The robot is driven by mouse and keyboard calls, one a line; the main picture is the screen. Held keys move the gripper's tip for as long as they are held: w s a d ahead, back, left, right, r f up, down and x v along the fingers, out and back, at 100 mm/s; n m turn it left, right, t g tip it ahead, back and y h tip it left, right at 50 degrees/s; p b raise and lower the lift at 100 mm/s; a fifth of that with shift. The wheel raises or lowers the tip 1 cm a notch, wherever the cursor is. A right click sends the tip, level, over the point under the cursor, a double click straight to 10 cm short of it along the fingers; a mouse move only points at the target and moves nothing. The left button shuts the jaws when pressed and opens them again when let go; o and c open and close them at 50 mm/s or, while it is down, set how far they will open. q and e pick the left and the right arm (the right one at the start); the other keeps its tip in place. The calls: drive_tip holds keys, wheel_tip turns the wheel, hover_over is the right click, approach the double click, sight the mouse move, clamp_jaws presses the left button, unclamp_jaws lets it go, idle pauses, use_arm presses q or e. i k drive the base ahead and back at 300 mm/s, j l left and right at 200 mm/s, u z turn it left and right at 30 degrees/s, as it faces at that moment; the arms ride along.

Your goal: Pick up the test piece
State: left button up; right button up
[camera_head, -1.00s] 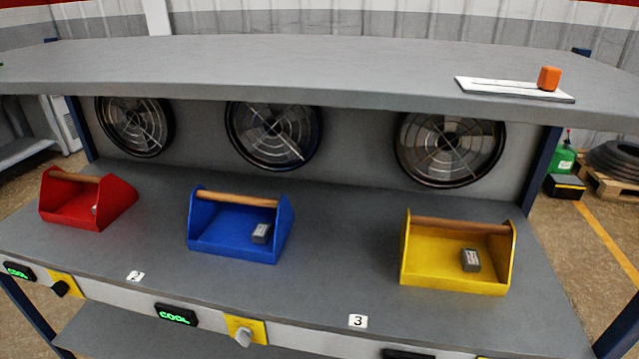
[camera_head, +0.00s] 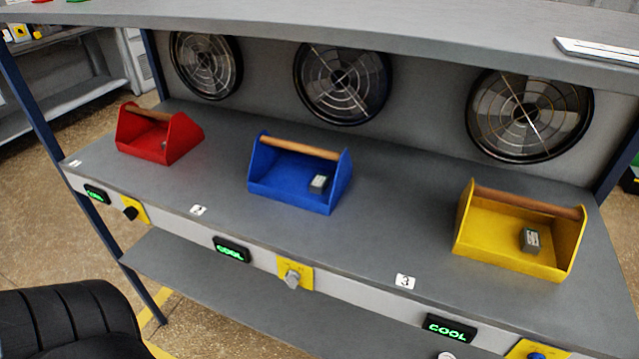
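Three small open carriers with wooden handles stand on the bench: a red one (camera_head: 150,150), a blue one (camera_head: 285,192) and a yellow one (camera_head: 490,252). A grey block with a pale label (camera_head: 530,240), which looks like a test piece, lies in the yellow carrier at its right side. A similar grey block (camera_head: 318,184) lies in the right part of the blue carrier. Neither of my grippers is in view.
The grey bench (camera_head: 385,215) is clear between the carriers. An upper shelf (camera_head: 330,28) overhangs it, with fans behind. Green "COOL" displays (camera_head: 231,249) and knobs on yellow plates (camera_head: 293,279) line the front edge. A lower shelf (camera_head: 240,295) is bare.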

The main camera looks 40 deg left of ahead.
sight(318, 186)
drive_tip(key=k+j+u, duration=0.15)
drive_tip(key=j, duration=0.35)
drive_tip(key=k+j+u, duration=0.1)
drive_tip(key=j, duration=0.4)
drive_tip(key=k+j+u, duration=0.15)
drive_tip(key=j, duration=0.35)
drive_tip(key=k+j+u, duration=0.15)
drive_tip(key=j, duration=0.35)
